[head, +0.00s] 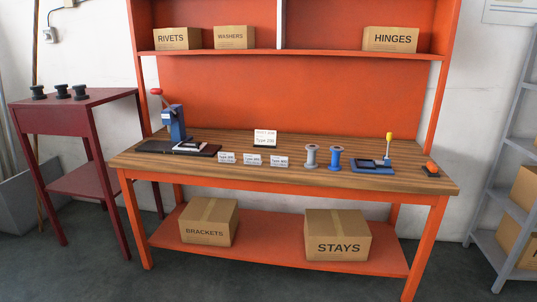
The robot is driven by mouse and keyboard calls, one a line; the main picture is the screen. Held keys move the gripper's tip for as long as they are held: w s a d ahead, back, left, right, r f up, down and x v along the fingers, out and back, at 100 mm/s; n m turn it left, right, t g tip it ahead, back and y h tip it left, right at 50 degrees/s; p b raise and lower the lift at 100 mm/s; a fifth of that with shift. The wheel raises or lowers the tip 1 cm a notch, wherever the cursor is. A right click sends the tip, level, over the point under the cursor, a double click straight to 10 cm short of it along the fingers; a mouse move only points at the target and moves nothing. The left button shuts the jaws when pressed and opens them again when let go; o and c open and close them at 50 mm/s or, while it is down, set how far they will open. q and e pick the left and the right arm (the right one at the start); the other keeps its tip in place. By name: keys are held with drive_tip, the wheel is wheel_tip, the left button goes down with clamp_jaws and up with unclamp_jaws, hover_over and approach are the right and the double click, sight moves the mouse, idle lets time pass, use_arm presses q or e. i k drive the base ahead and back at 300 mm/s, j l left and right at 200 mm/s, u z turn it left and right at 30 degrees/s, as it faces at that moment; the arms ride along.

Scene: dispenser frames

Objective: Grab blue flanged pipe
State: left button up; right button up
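A blue flanged pipe (335,158) stands upright on the wooden top of the orange workbench (400,183), right of the middle. A grey flanged pipe (311,156) stands upright just to its left, a small gap apart. Several dark flanged pipes (62,91) stand on the dark red side table at the left. Neither of my grippers shows in the head view.
A blue lever press (174,122) stands at the bench's left. Small labelled cards (253,160) lie left of the pipes. A blue fixture with a yellow handle (373,164) sits close to the right of the blue pipe. The bench front edge is clear.

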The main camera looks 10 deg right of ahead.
sight(335, 166)
drive_tip(key=i, duration=1.5)
drive_tip(key=i+z, duration=0.3)
drive_tip(key=i, duration=0.15)
drive_tip(key=i+j+z, duration=0.3)
drive_tip(key=i, duration=0.15)
